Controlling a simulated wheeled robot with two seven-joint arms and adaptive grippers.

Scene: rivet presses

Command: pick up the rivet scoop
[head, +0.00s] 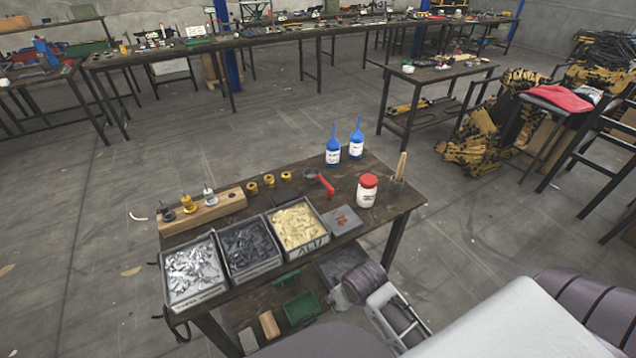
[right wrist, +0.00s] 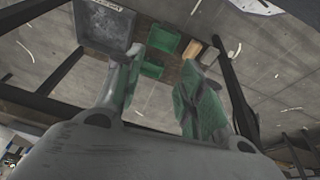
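The rivet scoop is most likely the small dark cup (head: 310,173) with a red handle (head: 326,187), lying near the middle of the workbench top (head: 230,227) in the head view. Nothing holds it. My right gripper (right wrist: 165,62) is open and empty in the right wrist view, its two greenish-grey fingers apart. In the head view its arm is low at the bench's front right, below the top and well away from the scoop. The scoop is not in the wrist view. My left gripper is not in view.
Bins of grey (head: 194,270), dark (head: 248,245) and yellow parts (head: 296,226) line the front edge. A red-lidded jar (head: 367,190), blue bottles (head: 333,146) and a wooden-handled tool in a cup (head: 399,170) stand around the scoop. Green bins (head: 301,307) sit below.

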